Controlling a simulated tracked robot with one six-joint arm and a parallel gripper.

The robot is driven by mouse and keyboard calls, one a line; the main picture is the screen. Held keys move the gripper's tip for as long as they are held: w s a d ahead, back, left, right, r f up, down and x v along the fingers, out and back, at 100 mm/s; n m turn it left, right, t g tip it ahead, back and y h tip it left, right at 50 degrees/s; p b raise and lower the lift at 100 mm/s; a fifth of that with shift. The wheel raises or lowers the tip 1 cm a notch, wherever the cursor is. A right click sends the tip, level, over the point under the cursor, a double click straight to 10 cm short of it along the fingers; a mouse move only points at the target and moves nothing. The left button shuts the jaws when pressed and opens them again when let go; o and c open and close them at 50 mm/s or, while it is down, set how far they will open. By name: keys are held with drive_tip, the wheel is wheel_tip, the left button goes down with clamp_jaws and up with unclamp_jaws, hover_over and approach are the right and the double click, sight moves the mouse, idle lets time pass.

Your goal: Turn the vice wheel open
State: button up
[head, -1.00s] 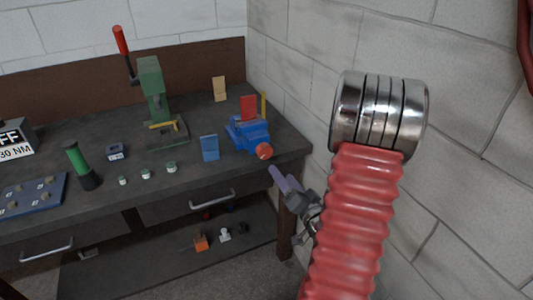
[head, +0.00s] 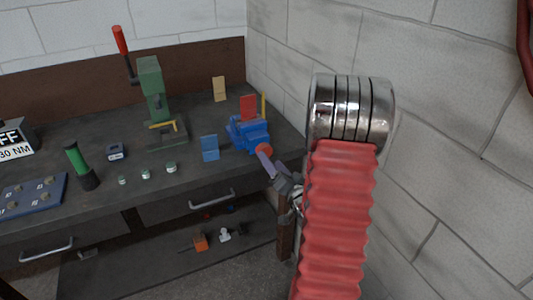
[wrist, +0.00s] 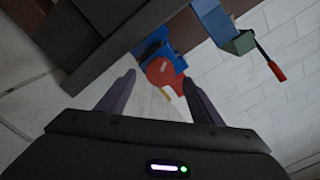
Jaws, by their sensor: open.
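The blue vice (head: 248,135) stands at the right front corner of the bench, with its red wheel (head: 264,150) facing the front. My gripper (head: 263,160) is close in front of the wheel, its fingers pointing at it. In the wrist view the red wheel (wrist: 161,72) shows just beyond and between the two open fingers of my gripper (wrist: 160,84), with the blue vice body (wrist: 152,42) behind it. The gripper is open and empty. I cannot tell whether a finger touches the wheel.
The bench top (head: 110,185) carries a green press (head: 152,95) with a red-handled lever, a blue card (head: 209,148), a green-handled tool (head: 77,160) and several small jars. A block wall (head: 450,130) stands close on the right. A drawer handle (head: 212,199) sticks out below.

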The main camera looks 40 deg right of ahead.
sight(268, 153)
drive_tip(key=x, duration=0.6)
drive_tip(key=shift+c, duration=0.4)
drive_tip(key=c, duration=0.9)
drive_tip(key=shift+d, duration=0.35)
drive_tip(key=shift+c, duration=0.4)
drive_tip(key=shift+a+f, duration=0.1)
drive_tip(key=shift+a, duration=0.15)
drive_tip(key=shift+a+f, duration=0.1)
drive_tip(key=shift+f, duration=0.05)
